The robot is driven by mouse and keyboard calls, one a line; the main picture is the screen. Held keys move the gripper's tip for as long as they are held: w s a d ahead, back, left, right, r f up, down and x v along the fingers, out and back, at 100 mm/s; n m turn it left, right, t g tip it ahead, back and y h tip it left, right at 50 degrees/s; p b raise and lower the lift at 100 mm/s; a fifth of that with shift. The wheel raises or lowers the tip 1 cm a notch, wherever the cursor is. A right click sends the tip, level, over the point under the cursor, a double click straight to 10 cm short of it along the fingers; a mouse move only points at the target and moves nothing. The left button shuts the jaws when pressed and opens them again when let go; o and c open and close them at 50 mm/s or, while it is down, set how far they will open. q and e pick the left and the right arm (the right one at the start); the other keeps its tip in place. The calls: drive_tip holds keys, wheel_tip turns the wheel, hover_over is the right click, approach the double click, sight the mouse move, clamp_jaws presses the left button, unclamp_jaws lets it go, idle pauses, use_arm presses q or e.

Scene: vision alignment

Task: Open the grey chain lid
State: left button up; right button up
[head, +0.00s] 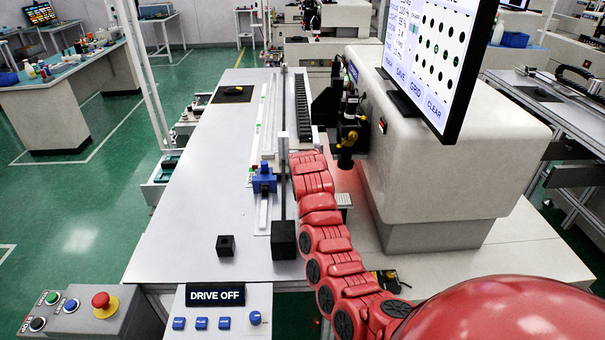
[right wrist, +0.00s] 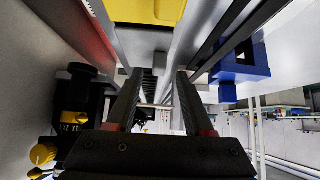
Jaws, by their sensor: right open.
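A dark ribbed chain (head: 302,98) lies in a long narrow track at the far middle of the bench. I cannot clearly make out a separate grey lid on it. In the right wrist view, grey rails and a dark ribbed strip run away beyond the fingers. My right arm reaches up the bench from the lower right, and its hand end is near the close end of the track. My right gripper (right wrist: 154,92) is open, with nothing seen between its two dark fingers. It cannot be made out in the head view. My left gripper is not in view.
A blue block (head: 264,181) sits on a rail left of my arm; it also shows in the right wrist view (right wrist: 240,62). A dark post on a black block (head: 284,240) stands close to the arm. A cream machine (head: 440,150) with a monitor (head: 436,55) is at right. The bench's left side is mostly clear.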

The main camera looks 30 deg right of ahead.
drive_tip(key=shift+x, duration=1.05)
drive_tip(key=shift+s, duration=0.1)
drive_tip(key=shift+c, duration=0.3)
clamp_jaws()
